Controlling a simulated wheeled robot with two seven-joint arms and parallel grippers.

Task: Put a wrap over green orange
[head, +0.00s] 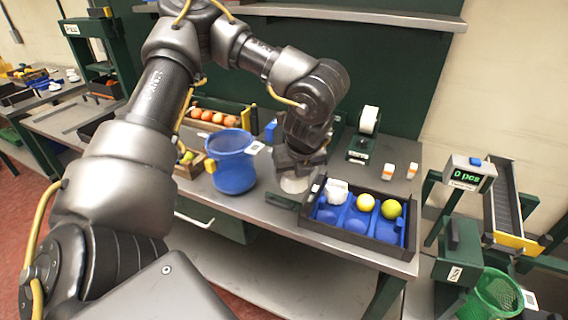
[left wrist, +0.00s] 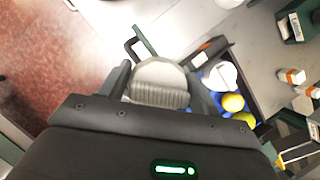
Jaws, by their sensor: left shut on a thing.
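My left gripper (head: 298,165) points down just left of the sorting tray and is shut on a white pleated wrap (head: 295,184). In the left wrist view the wrap (left wrist: 160,82) sits between the two fingers. The tray (head: 352,240) has a dark rim and a blue insert with round hollows. In its back row are a white wrapped item (head: 336,191), a yellow orange (head: 365,202) and a yellow-green orange (head: 391,209) at the right end. The front hollows that show look empty. My right gripper is out of view.
A blue basket (head: 232,165) stands left of my gripper, with a crate of oranges (head: 215,118) behind it. A label roll holder (head: 364,135) and small orange-and-white bottles (head: 389,171) stand behind the tray. A green mesh bin (head: 492,295) is at the lower right.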

